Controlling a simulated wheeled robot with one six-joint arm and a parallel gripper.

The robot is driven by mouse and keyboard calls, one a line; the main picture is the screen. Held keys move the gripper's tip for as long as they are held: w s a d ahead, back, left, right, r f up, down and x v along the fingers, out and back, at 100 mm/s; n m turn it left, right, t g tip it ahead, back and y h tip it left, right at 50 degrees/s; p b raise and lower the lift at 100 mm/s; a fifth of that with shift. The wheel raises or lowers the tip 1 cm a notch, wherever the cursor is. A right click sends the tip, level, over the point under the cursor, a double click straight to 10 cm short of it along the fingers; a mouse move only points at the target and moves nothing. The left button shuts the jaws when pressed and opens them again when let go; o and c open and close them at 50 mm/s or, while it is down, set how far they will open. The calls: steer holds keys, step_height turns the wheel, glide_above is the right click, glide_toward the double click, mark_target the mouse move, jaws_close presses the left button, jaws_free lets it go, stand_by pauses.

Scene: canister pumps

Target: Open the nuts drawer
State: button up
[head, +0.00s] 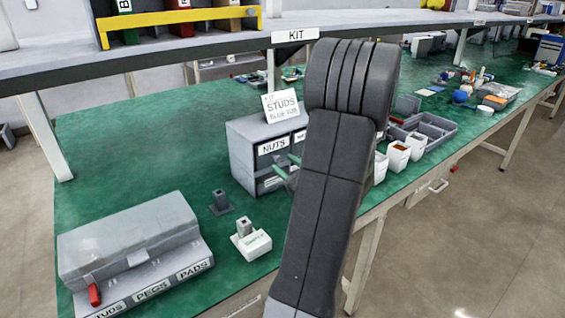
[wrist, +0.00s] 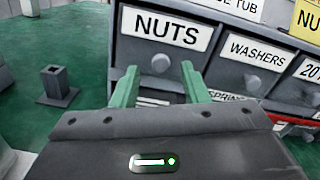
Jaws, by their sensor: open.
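The nuts drawer (wrist: 167,45) is a grey drawer with a white NUTS label and a round knob (wrist: 160,63) in the wrist view. It looks shut, and it also shows at the upper left of the small cabinet in the head view (head: 272,147). My gripper (wrist: 160,78) is open, with its green fingers in front of the drawer, one on each side of the knob as seen in the wrist view. I cannot tell whether the fingers touch the knob. In the head view my gripper (head: 284,167) is partly hidden by my arm.
The washers drawer (wrist: 253,65) is right of the nuts drawer, with more drawers below. A sign (head: 282,105) stands on the cabinet (head: 250,128). A grey case (head: 130,240) and a small grey post (head: 221,202) stand left on the green bench. The KIT shelf (head: 200,50) hangs above.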

steer(key=shift+x, duration=1.05)
jaws_close()
steer(key=b+v, duration=0.1)
steer(key=v, duration=0.9)
steer(key=shift+s+d, duration=0.2)
jaws_free()
